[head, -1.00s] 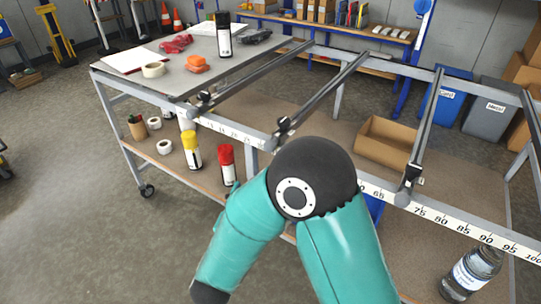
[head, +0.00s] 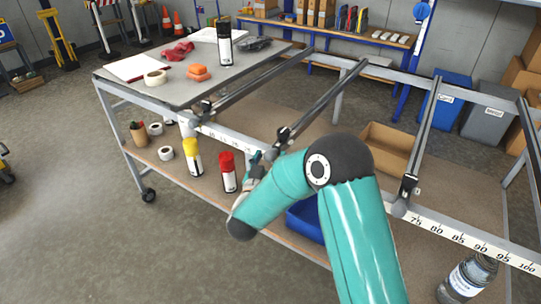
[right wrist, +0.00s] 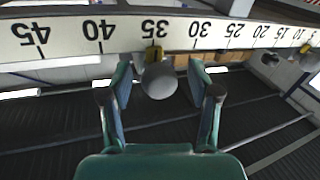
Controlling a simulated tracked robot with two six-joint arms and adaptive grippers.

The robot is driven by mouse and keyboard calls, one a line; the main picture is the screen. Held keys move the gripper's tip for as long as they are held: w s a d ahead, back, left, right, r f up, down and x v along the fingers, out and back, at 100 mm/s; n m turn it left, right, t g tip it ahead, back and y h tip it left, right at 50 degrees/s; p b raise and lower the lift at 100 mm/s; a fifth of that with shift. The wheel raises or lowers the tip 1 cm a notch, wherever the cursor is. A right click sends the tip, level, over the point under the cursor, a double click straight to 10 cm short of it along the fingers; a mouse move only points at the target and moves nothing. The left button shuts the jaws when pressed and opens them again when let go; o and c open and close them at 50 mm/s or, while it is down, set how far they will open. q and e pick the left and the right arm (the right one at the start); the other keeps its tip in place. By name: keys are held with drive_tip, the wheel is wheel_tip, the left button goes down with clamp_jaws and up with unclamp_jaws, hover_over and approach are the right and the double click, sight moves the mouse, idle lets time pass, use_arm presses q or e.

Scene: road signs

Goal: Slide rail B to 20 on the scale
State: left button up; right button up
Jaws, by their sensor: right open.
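Several dark rails cross the cart frame from front to back; I cannot read their letters. The second rail from the left (head: 325,97), probably rail B, ends at the front scale bar. In the head view the right gripper (head: 256,166) is partly hidden by my arm. My left gripper is not in view.
The leftmost rail (head: 250,85) lies beside the grey tabletop (head: 130,85). Another rail (head: 424,130) stands near 70. Yellow-capped (head: 193,158) and red-capped cans (head: 228,172), a blue bin (head: 305,220) and a cardboard box (head: 386,147) are on the lower shelf.

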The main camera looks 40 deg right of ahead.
drive_tip(key=shift+w+d, duration=0.15)
drive_tip(key=shift+d, duration=0.1)
clamp_jaws()
idle(0.3)
